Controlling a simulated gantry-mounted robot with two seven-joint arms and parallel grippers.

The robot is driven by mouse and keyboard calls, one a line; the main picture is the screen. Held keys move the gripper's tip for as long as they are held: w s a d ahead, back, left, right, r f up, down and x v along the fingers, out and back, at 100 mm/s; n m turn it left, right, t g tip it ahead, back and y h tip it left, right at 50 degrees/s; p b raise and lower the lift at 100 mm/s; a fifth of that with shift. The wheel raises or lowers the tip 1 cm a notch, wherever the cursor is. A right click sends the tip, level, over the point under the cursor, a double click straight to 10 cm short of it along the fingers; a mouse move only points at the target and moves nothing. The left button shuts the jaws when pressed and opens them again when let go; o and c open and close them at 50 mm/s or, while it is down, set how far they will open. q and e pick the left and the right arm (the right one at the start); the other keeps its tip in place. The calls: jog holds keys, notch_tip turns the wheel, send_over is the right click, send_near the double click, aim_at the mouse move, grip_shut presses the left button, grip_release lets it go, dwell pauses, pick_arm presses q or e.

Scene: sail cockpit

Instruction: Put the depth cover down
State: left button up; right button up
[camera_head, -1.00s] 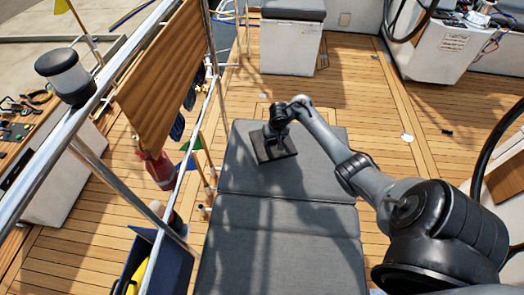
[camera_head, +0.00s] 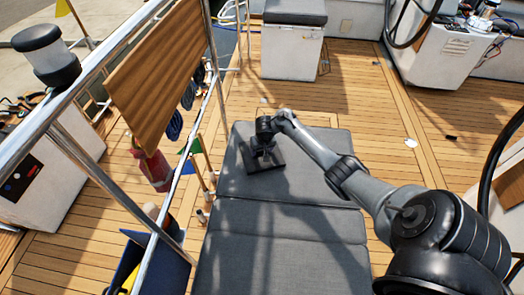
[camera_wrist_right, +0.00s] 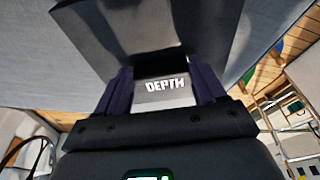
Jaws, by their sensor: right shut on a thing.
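The depth cover (camera_head: 270,163) is a dark square plate at the far end of the grey cushioned bench (camera_head: 285,215). In the right wrist view the cover (camera_wrist_right: 165,86) shows a light face lettered DEPTH between two dark fingers. My right gripper (camera_head: 264,152) is shut on the cover, reaching it from above. The cover looks low over the cushion or on it; whether it touches cannot be told. My left gripper is not in view.
A steel rail (camera_head: 95,65) with a hanging wooden board (camera_head: 160,70) runs along the left of the bench. A blue bin (camera_head: 165,268) stands by the bench's near left. A white box with grey top (camera_head: 293,45) stands beyond. The nearer cushions are bare.

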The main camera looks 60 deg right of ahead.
jog(key=o, duration=1.1)
jog(key=shift+c, duration=0.2)
jog(key=p+v, duration=0.7)
jog(key=v, duration=0.4)
jog(key=s+a+f+n+t, duration=0.1)
jog(key=s+a+n, duration=0.3)
jog(key=a, duration=0.6)
jog(key=s+a+n, duration=0.3)
jog(key=s+a, duration=0.1)
jog(key=a, duration=0.6)
jog(key=s+a+r+n+y, duration=0.2)
jog(key=s+a+r, duration=0.6)
jog(key=s+a, duration=0.4)
jog(key=shift+s+a+n+t+p, duration=0.3)
jog(key=shift+a+n, duration=0.4)
jog(key=shift+a, duration=0.5)
